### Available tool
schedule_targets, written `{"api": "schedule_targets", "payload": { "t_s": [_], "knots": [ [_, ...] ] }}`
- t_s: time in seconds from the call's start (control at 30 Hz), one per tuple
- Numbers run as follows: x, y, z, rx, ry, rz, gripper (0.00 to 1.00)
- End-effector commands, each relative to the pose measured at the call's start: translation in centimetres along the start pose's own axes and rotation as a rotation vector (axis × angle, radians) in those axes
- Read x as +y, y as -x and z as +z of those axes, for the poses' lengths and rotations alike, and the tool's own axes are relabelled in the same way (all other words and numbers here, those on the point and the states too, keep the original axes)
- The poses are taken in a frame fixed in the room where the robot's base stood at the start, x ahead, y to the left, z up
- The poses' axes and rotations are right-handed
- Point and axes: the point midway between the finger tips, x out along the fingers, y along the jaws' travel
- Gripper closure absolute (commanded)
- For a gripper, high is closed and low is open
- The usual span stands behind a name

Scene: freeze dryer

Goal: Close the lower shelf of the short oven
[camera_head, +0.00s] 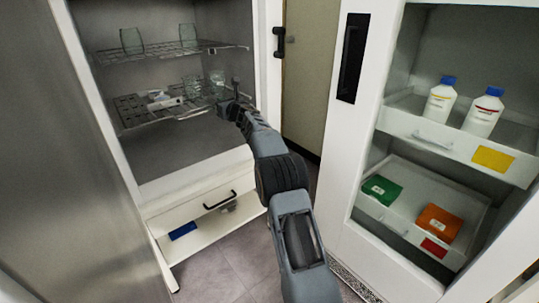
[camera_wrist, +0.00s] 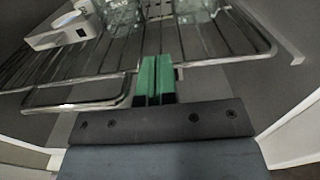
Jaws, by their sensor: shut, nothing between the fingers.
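The short oven stands open at the left of the head view, its grey interior (camera_head: 200,140) showing. Its lower wire shelf (camera_head: 135,117) sits partway up inside, below an upper one; its front wire also shows in the wrist view (camera_wrist: 75,106). A white device (camera_head: 160,99) and glass beakers (camera_head: 193,86) stand on the lower shelf. My gripper (camera_head: 236,85) is at the right front part of this shelf. In the wrist view its green fingertips (camera_wrist: 155,75) are together and empty, in line with the front wire. I cannot tell whether they touch it.
The upper wire shelf (camera_head: 160,53) carries glasses. A drawer with a black handle (camera_head: 220,200) is below the oven opening. At right, a white cabinet holds bottles (camera_head: 440,100) and boxes (camera_head: 382,190) on pulled-out trays. Grey floor lies between.

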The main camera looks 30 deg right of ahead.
Motion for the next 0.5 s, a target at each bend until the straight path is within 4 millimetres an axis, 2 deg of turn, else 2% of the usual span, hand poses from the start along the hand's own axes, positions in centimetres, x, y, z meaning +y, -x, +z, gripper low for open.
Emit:
{"api": "schedule_targets", "payload": {
  "t_s": [0.2,0.5],
  "knots": [
    [0.2,-1.5,-0.2,0.005,0.000,0.001,1.00],
    [0.5,-2.0,-0.8,0.009,-0.001,0.005,1.00]
  ]
}}
